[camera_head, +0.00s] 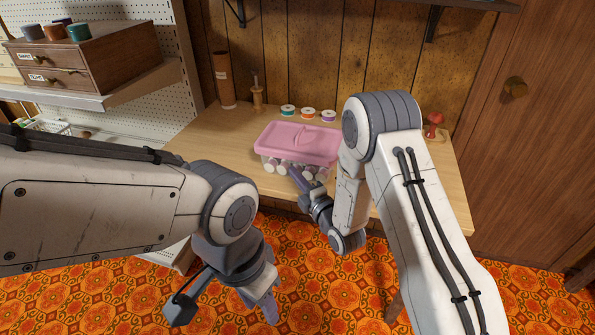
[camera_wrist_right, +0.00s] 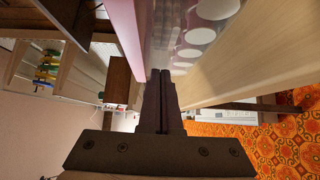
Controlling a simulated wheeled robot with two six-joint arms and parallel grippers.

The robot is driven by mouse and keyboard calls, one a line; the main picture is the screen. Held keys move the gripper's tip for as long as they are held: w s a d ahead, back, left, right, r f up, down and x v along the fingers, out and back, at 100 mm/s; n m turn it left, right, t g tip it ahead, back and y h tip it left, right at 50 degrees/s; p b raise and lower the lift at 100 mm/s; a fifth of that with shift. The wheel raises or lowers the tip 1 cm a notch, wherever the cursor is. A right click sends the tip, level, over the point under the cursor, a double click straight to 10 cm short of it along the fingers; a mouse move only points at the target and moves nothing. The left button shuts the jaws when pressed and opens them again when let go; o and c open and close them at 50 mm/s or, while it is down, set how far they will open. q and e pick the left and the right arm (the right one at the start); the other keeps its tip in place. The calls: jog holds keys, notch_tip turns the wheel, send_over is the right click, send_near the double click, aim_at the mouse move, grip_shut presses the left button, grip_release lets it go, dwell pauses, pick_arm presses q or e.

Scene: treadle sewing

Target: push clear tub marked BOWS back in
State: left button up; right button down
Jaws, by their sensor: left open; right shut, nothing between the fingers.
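The clear tub (camera_head: 268,163) has a pink lid (camera_head: 298,142) and holds several pale round items. It stands upright near the front edge of the table, and no BOWS lettering can be read. The tub's clear wall (camera_wrist_right: 200,30) also shows in the right wrist view. My right gripper (camera_head: 296,173) is shut and empty, with its fingertips (camera_wrist_right: 160,73) right at the tub's front wall. Whether they touch it I cannot tell. My left gripper (camera_head: 226,307) is open and empty, low over the floor in front of the table.
The wooden table (camera_head: 220,135) is bare left of the tub. Behind the tub stand several thread spools (camera_head: 308,113), a wooden spindle (camera_head: 257,97) and a brown tube (camera_head: 224,80). A red pincushion (camera_head: 433,122) is at the right. A drawer box (camera_head: 90,60) sits on the left shelf.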

jog(key=shift+w+d, duration=0.25)
jog(key=shift+w, duration=0.55)
jog(key=w+d+b, duration=0.1)
jog(key=w, duration=0.1)
jog(key=w+b, duration=0.2)
jog(key=w, duration=0.1)
jog(key=w+d+b, duration=0.1)
jog(key=w, duration=0.2)
jog(key=shift+w+d+f+b, duration=0.1)
jog(key=shift+d+f+b, duration=0.1)
jog(key=shift+d+b, duration=0.15)
jog(key=shift+w+d+r, duration=0.1)
jog(key=shift+w+r, duration=0.05)
jog(key=shift+w, duration=0.25)
jog(key=shift+s, duration=0.1)
